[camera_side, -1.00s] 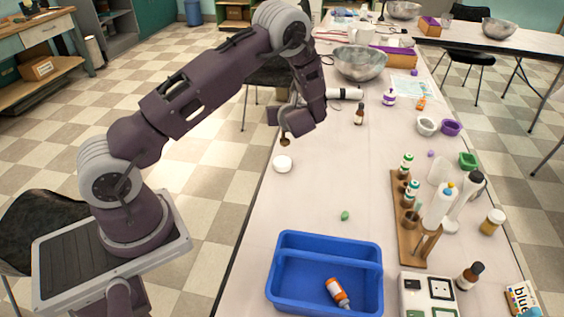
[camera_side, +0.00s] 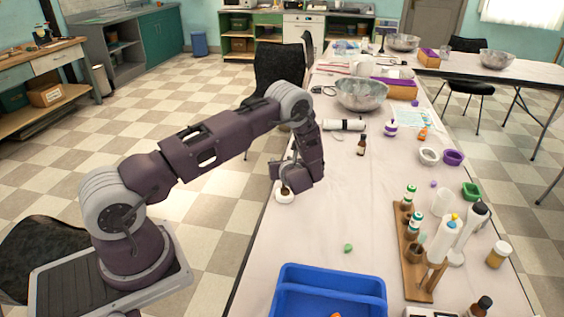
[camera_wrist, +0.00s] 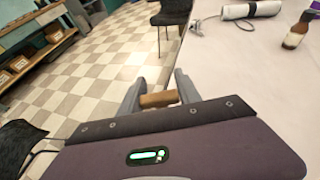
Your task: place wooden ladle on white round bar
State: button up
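My gripper (camera_side: 281,177) is over the near-left edge of the long table and points down. It is shut on the wooden ladle (camera_wrist: 160,99); a brown piece of its wood shows between the two fingers in the wrist view. In the side view the ladle's dark brown lower end (camera_side: 285,190) is at the top of the white round bar (camera_side: 284,198). It looks to be touching the bar or just above it; I cannot tell which. The bar lies flat on the table and is hidden in the wrist view.
A blue tray (camera_side: 330,271) and a small green piece (camera_side: 348,248) are nearer the camera. A wooden rack (camera_side: 413,268) with bottles stands to the right. The middle of the table is clear.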

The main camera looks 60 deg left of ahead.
jog(key=o, duration=0.3)
jog(key=v, duration=1.2)
jog(key=s+d+r+n+g+h, duration=0.1)
jog(key=s+r+n+g, duration=0.1)
jog(key=s+r+n, duration=0.5)
jog(key=s+d+r+n+g+h, duration=0.15)
jog(key=s+r+n, duration=0.25)
jog(key=r, duration=0.5)
jog(key=s+d+r+n+t+h, duration=0.2)
jog(key=s+d+r+n+h, duration=0.2)
jog(key=s+d, duration=0.4)
jog(key=s+d+r+n+t+h, duration=0.2)
jog(key=s+d+r+n+h, duration=0.3)
jog(key=s+d, duration=0.4)
jog(key=shift+d+r+n+h, duration=0.3)
jog(key=shift+d+n+h, duration=0.2)
jog(key=shift+n, duration=0.7)
